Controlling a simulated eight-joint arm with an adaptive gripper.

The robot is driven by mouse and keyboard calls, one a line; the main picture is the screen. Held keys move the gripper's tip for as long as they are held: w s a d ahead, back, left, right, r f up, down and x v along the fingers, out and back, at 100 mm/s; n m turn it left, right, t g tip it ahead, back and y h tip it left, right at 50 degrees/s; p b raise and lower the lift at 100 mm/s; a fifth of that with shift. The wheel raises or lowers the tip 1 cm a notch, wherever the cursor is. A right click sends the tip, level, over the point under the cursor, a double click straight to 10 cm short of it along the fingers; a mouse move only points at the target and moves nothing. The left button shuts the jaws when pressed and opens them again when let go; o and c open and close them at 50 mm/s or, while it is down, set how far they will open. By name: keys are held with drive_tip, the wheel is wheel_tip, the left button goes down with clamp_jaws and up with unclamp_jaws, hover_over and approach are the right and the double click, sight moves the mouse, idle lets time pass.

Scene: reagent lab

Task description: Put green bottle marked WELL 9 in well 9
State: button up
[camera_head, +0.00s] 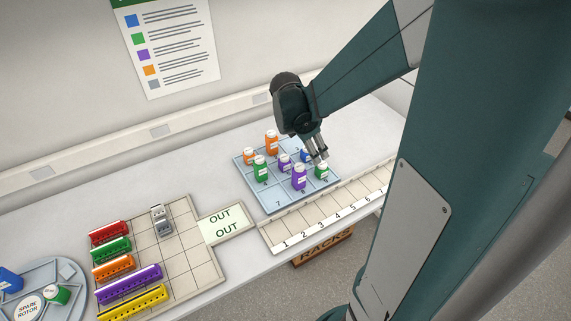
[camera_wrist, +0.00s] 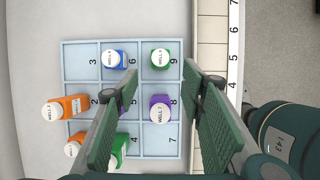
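A green bottle (camera_head: 321,170) with a white cap stands upright in well 9 of the light blue tray (camera_head: 267,203). It also shows in the wrist view (camera_wrist: 160,58) beside the printed 9; its cap text is too small to read surely. My gripper (camera_head: 321,156) is above this bottle, fingers pointing down. In the wrist view the two green-padded fingers (camera_wrist: 161,78) are apart with nothing held between them. A second green bottle (camera_head: 260,168) stands in well 4, partly hidden by a finger in the wrist view.
Wells 1 and 2 hold orange bottles (camera_wrist: 65,106), well 6 a blue bottle (camera_wrist: 114,58), wells 5 and 8 purple bottles (camera_head: 299,176). Wells 3 and 7 are empty. A numbered rack (camera_head: 290,241) runs along the front; a spare rotor (camera_head: 50,273) stands far left.

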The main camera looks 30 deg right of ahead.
drive_tip(key=s+a+r+m+t+y, duration=0.1)
drive_tip(key=s+a+r+m+t, duration=0.1)
drive_tip(key=s+a+r+m, duration=0.2)
drive_tip(key=s+a+r+m+t+y, duration=0.2)
drive_tip(key=s+a+r+m, duration=0.3)
drive_tip(key=a+m, duration=0.3)
drive_tip(key=s+a+r+m+t+y, duration=0.1)
drive_tip(key=s+a+r+m+t, duration=0.2)
drive_tip(key=a, duration=0.9)
drive_tip(key=shift+s+a+r+m, duration=0.2)
drive_tip(key=shift+s+r+m, duration=0.65)
drive_tip(key=shift+m, duration=0.55)
drive_tip(key=shift+f, duration=0.1)
